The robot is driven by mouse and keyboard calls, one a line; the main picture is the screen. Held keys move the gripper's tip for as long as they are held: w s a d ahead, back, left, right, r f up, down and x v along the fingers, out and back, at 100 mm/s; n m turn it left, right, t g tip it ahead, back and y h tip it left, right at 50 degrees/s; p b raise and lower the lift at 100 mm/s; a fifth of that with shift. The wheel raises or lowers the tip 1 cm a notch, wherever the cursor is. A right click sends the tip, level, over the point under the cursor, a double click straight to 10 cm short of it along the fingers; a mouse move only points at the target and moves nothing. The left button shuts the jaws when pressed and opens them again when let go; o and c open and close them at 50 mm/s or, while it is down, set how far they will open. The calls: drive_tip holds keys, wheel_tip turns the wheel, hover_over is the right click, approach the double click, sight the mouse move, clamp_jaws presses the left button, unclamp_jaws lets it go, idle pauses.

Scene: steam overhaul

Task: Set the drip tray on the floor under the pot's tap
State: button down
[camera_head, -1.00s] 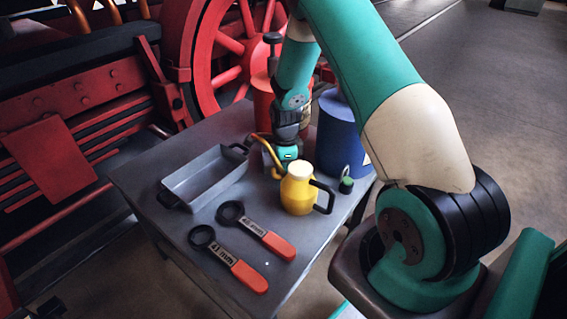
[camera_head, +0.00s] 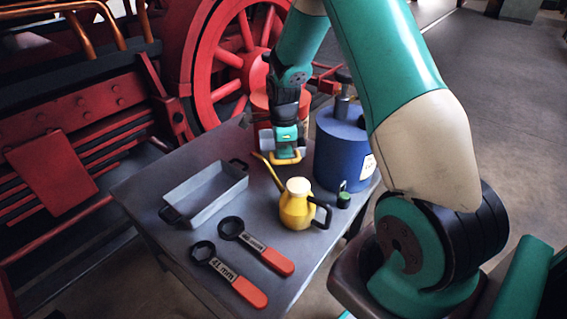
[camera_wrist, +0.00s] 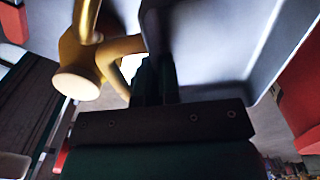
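A long grey tray (camera_head: 222,200) with black end handles lies on the left part of the table, apart from my gripper. My gripper (camera_head: 286,152) points down near the table's far corner, to the right of that tray. Beside it are a pale box-like shape and a yellow piece (camera_head: 287,160); whether it holds either is unclear. In the wrist view the dark fingers (camera_wrist: 155,85) look close together. A grey-walled, tray-like shape (camera_wrist: 268,85) lies right of them, and a brass-yellow piece (camera_wrist: 75,80) with a pale round end lies left. I see no clear tap.
A yellow oil can (camera_head: 297,210) with a long spout stands on the table (camera_head: 160,238). Two red-handled wrenches (camera_head: 265,257) lie in front. A blue cylinder (camera_head: 340,155) stands at right. A red spoked wheel (camera_head: 225,55) is behind. Open floor (camera_head: 490,90) shows at right.

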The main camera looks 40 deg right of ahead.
wheel_tip(320, 180, up, 17)
drive_tip(key=p, duration=0.3)
drive_tip(key=shift+f, duration=0.15)
drive_tip(key=shift+a, duration=0.1)
